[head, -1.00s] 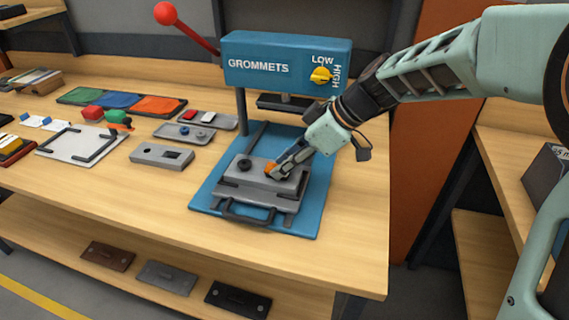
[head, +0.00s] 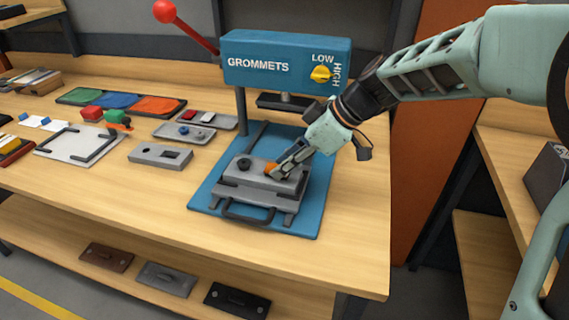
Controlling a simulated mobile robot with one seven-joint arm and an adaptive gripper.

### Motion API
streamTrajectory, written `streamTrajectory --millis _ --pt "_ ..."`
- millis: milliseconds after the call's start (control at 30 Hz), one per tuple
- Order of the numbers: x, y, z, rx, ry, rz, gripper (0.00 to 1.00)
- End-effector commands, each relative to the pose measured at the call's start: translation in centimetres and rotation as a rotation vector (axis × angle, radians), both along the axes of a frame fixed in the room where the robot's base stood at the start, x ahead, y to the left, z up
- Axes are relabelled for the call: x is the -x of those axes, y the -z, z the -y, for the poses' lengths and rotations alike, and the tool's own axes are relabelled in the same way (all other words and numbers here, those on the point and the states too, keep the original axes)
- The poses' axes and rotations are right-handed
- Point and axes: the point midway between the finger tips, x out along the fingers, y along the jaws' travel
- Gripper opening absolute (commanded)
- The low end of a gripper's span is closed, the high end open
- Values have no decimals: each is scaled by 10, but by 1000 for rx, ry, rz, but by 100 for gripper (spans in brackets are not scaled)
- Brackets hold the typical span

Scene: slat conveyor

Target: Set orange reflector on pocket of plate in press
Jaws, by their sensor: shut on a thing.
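The blue press (head: 285,62), lettered GROMMETS, stands on the bench with its base (head: 210,192) under a grey plate (head: 240,178). A dark round piece (head: 244,164) sits at the left of the plate's top. My gripper (head: 273,171) reaches in from the right and is shut on the orange reflector (head: 270,168). The reflector is at the right part of the plate's top, touching it or just above; I cannot tell which. The fingers hide most of the reflector and any pocket under it.
The press head and ram (head: 290,103) hang behind my gripper. A red-knobbed lever (head: 165,12) rises at the left. A grey plate with holes (head: 160,155) and a small-parts tray (head: 195,133) lie left of the press. The bench's front right is clear.

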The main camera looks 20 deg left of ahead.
Motion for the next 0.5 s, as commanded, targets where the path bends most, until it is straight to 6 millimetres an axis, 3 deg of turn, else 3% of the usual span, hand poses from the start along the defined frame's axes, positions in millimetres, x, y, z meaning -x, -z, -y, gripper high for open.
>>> streamTrajectory --millis 267,300,500 --pt "0 0 0 0 0 0 11" --pt "0 0 0 0 0 0 27" --pt "0 0 0 0 0 0 44"
